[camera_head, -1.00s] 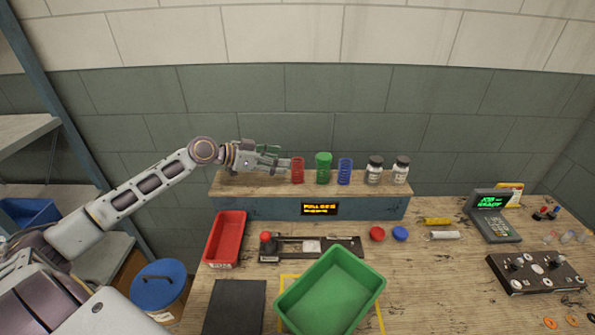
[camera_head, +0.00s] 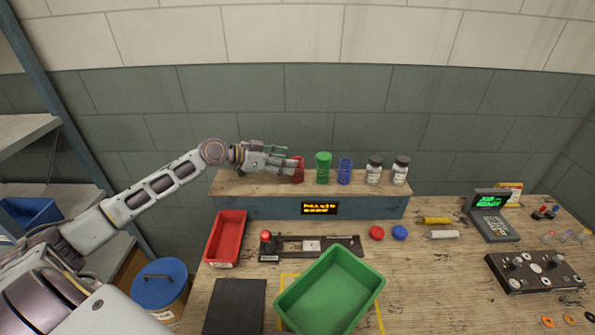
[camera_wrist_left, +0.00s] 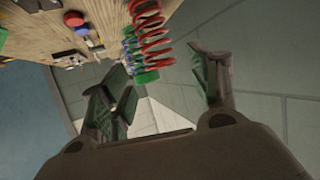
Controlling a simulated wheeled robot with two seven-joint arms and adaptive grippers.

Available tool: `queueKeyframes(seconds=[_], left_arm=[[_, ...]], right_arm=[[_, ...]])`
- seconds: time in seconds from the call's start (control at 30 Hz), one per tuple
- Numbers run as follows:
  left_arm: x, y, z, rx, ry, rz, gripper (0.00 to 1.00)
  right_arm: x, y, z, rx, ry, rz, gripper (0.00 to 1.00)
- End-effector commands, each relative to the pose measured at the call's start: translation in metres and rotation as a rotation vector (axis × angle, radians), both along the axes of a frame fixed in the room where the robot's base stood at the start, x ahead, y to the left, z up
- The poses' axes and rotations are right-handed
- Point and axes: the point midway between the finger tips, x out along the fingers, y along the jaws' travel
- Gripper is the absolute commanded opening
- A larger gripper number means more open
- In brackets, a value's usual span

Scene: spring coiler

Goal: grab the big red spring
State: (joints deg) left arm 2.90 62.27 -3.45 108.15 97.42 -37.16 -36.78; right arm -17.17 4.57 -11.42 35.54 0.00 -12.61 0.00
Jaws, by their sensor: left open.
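The big red spring (camera_head: 299,168) stands upright on the raised shelf, at the left of a row of springs. My left gripper (camera_head: 290,163) has reached it from the left, and its fingers partly cover the spring in the head view. In the left wrist view the red spring (camera_wrist_left: 150,34) shows beyond the fingertips, roughly in line with the gap between them. The left gripper (camera_wrist_left: 165,72) is open, with its two fingers spread wide and nothing between them. I cannot tell from the head view whether a finger touches the spring. My right gripper is not in view.
A green spring (camera_head: 323,168) and a blue spring (camera_head: 345,171) stand close to the right on the shelf (camera_head: 250,184). Two jars (camera_head: 374,170) stand farther right. Below are a red tray (camera_head: 227,238), a green bin (camera_head: 330,290) and a lever fixture (camera_head: 312,246).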

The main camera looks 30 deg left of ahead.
Motion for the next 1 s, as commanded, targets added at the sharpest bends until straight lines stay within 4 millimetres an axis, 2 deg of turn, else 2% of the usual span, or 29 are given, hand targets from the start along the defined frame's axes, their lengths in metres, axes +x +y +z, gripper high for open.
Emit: queueKeyframes(seconds=[0.37,1.0], left_arm=[[0.008,-0.006,-0.001,-0.001,0.000,0.000,0.61],[0.036,-0.028,-0.014,-0.003,0.000,0.001,0.61]], right_arm=[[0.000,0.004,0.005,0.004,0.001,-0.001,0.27],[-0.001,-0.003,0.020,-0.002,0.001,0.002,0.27]])
